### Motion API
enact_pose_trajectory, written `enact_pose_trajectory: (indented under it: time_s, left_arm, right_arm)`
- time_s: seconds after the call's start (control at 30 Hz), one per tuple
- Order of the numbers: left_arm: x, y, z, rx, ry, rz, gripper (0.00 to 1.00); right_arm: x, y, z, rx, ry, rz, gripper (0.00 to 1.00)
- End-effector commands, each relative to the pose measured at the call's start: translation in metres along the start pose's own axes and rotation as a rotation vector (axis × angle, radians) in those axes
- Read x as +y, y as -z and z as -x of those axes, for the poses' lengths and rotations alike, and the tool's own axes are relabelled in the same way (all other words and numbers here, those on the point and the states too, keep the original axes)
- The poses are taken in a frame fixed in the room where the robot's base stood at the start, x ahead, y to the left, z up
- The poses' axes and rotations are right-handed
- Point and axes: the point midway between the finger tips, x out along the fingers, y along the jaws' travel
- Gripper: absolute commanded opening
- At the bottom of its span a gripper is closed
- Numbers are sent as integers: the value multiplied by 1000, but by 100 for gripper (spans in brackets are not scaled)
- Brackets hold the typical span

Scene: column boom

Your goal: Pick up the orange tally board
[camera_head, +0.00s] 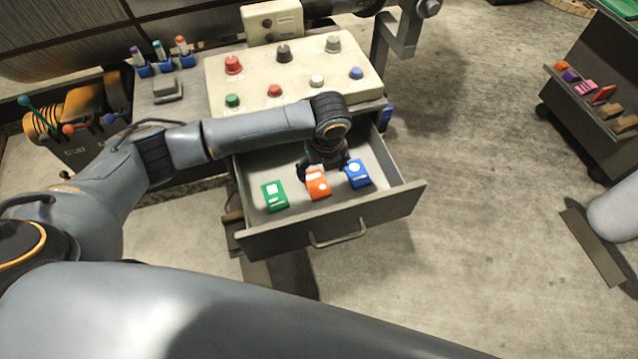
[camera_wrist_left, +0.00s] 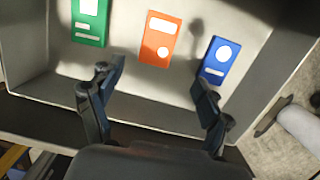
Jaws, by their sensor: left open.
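The orange tally board (camera_head: 318,187) lies flat in the open drawer, between a green board (camera_head: 274,196) and a blue board (camera_head: 357,174). It has white marks on its face. My left gripper (camera_head: 324,168) is over the drawer, just behind the orange board, and covers part of its far end in the head view. In the left wrist view the orange board (camera_wrist_left: 160,40) lies ahead of the open, empty fingers (camera_wrist_left: 160,78), roughly centred between them and apart from both. My right gripper is not in view.
The drawer (camera_head: 330,228) has raised walls and a front handle (camera_head: 337,236). A control panel (camera_head: 290,75) with several knobs sits above it. A cart (camera_head: 600,100) with small coloured items stands at the right. Open floor lies between.

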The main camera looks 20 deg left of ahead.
Motion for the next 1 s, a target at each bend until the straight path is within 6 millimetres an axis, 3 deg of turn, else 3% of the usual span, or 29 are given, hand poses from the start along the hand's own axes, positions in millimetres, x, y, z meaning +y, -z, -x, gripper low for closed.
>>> enact_pose_trajectory:
  time_s: [0.1,0.33,0.63,0.93,0.97,1.0]
  left_arm:
    - [2,-1,-21,1,-1,3,78]
    - [4,-3,-38,2,2,3,78]
    - [5,-4,-79,1,2,3,78]
    - [4,-4,-85,0,4,0,78]
    - [4,-4,-85,0,4,0,76]
    - [4,-4,-85,0,4,1,68]
  right_arm:
    - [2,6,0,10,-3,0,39]
    - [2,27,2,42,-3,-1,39]
    - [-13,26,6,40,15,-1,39]
    - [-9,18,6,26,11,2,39]
    - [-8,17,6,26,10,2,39]
    - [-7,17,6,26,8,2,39]
